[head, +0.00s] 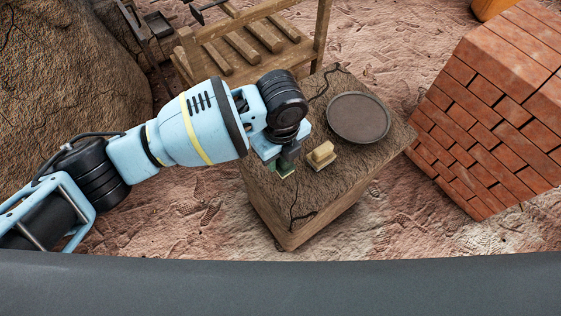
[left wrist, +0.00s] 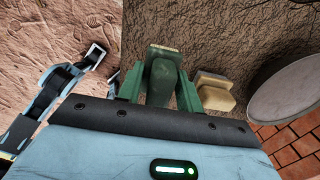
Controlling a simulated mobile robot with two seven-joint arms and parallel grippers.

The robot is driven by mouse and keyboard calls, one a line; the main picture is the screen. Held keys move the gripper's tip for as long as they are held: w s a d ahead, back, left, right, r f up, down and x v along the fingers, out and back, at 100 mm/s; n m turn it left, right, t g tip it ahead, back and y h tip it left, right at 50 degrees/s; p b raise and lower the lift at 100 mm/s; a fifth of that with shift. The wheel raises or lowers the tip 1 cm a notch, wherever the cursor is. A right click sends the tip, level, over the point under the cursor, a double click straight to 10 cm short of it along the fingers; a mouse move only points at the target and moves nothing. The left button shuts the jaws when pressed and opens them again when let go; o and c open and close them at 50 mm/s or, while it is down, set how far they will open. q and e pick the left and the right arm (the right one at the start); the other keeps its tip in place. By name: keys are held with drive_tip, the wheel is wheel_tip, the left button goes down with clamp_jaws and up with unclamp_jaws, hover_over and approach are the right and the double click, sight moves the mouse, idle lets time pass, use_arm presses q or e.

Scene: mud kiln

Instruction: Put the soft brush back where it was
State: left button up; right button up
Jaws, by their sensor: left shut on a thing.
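My left gripper (head: 284,160) is over the near left part of the small table (head: 335,192), shut on a dark green piece with a pale tan end. I take this piece to be the soft brush; it shows between the green fingers in the left wrist view (left wrist: 164,75). I cannot tell whether its lower end touches the tabletop. A tan block with a paler yellowish top (head: 321,155) stands just right of the gripper on the table, also seen in the left wrist view (left wrist: 214,92). My right gripper is not in view.
A round grey-brown plate (head: 358,118) lies on the table's far right part. A slatted wooden rack (head: 250,43) stands behind, a brick stack (head: 490,110) at right, and a large rock (head: 65,75) at left.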

sight(281, 164)
use_arm(q)
drive_tip(key=shift+f, duration=0.1)
wheel_tip(281, 164, down, 4)
drive_tip(key=shift+r+b, duration=0.25)
drive_tip(key=shift+b, duration=0.25)
drive_tip(key=shift+r, duration=0.1)
drive_tip(key=o, duration=0.9)
wheel_tip(281, 164, up, 12)
drive_tip(key=p, duration=0.2)
drive_tip(key=shift+p, duration=0.35)
